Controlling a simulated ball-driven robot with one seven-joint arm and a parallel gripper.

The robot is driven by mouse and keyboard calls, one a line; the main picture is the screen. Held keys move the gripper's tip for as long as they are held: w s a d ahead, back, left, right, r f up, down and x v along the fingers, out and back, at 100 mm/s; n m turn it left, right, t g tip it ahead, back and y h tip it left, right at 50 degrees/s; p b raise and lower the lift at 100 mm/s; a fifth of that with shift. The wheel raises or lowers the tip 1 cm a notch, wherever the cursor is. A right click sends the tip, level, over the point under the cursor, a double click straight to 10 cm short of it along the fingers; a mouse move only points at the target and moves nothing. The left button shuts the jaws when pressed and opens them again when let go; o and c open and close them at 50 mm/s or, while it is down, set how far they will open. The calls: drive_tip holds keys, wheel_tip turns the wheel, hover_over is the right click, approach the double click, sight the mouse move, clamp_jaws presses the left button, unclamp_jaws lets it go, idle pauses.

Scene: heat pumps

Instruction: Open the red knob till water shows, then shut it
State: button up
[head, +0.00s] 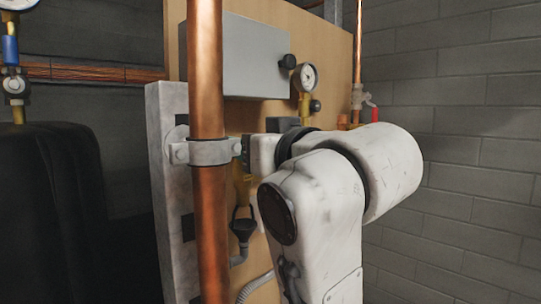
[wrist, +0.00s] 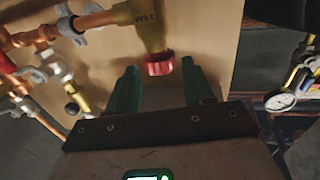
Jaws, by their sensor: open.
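The red knob (wrist: 159,64) sits at the end of a brass valve body (wrist: 150,28) in the wrist view. My gripper (wrist: 160,68) is open, with one dark green finger on each side of the knob. Gaps show between the knob and both fingers. In the head view my gripper (head: 248,153) points left, close behind the thick copper pipe, and I cannot make out the knob there. A black funnel (head: 243,226) is fixed to the board below my gripper. I see no water in either view.
The thick vertical copper pipe (head: 208,90) and its grey clamp (head: 210,152) stand close to my gripper. A grey box (head: 243,58) and a gauge (head: 308,77) are above on the wooden board. A red lever handle (head: 374,114) is behind my arm.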

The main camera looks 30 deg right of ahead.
drive_tip(key=s+b, duration=0.1)
drive_tip(key=s, duration=0.5)
drive_tip(key=shift+s+d, duration=0.35)
drive_tip(key=shift+d, duration=0.05)
drive_tip(key=shift+f, duration=0.1)
